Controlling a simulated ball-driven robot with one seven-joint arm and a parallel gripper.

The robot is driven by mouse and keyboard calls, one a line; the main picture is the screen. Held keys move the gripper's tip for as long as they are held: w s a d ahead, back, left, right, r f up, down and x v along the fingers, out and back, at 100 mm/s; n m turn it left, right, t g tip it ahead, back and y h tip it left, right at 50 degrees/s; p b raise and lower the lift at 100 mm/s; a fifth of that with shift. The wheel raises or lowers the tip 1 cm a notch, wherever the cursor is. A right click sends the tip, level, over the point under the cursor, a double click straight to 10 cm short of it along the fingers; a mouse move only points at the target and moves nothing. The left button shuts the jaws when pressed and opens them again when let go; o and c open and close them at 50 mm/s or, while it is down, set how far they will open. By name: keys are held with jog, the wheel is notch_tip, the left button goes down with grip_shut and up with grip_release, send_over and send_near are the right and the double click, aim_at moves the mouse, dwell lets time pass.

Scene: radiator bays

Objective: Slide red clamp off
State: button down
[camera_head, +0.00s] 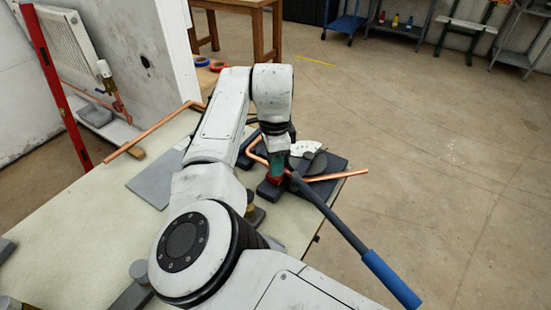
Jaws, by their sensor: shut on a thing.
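The red clamp (272,181) is a small red piece low on a dark block of the pipe bender, on the right part of the bench. My gripper (276,166) points down from my wrist right over it. It is shut on the red clamp, with a greenish part showing between the dark gripper body and the red. The fingertips are small and partly hidden, so the exact grip is unclear. A bent copper pipe (340,176) passes beside the clamp and sticks out to the right. The bender's long grey lever with a blue handle (391,278) runs toward the lower right.
The pale bench top (75,232) carries a grey plate (153,188) and a long copper pipe (149,133) at its far edge. A red level (56,87) stands upright at the left. Open concrete floor (440,170) lies to the right.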

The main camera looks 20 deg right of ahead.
aim_at(268, 188)
jog(key=shift+s+a+p, duration=0.6)
jog(key=shift+s+a, duration=0.3)
jog(key=shift+a, duration=0.3)
jog(key=c, duration=0.8)
grip_release()
jog(key=shift+a, duration=0.15)
notch_tip(268, 188, up, 11)
jog(key=b, duration=0.1)
jog(key=shift+f, duration=0.1)
